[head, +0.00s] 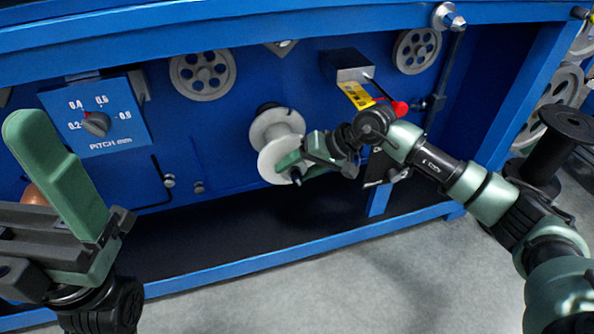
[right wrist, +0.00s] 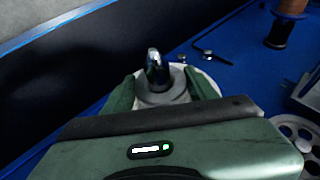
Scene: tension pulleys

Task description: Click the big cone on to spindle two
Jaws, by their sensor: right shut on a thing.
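The big cone (head: 275,125) is a pale grey flanged piece in front of the blue panel, in the middle of the head view. My right gripper (head: 286,163) is shut on it from the lower right. In the right wrist view, the two green fingers stand on either side of its pale hub (right wrist: 160,95). A shiny, rounded metal tip (right wrist: 156,62) stands up from the hub's middle; I cannot tell whether the cone is fully seated. My left gripper (head: 58,175) is at the left, away from the cone, and its opening cannot be made out.
Spoked grey wheels (head: 203,74) (head: 417,50) hang on the panel. A pitch dial box (head: 97,117) is at the left. A grey box with a yellow label (head: 349,66) and a red knob (head: 400,107) are near my right arm. A black spool (head: 566,135) stands at the right.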

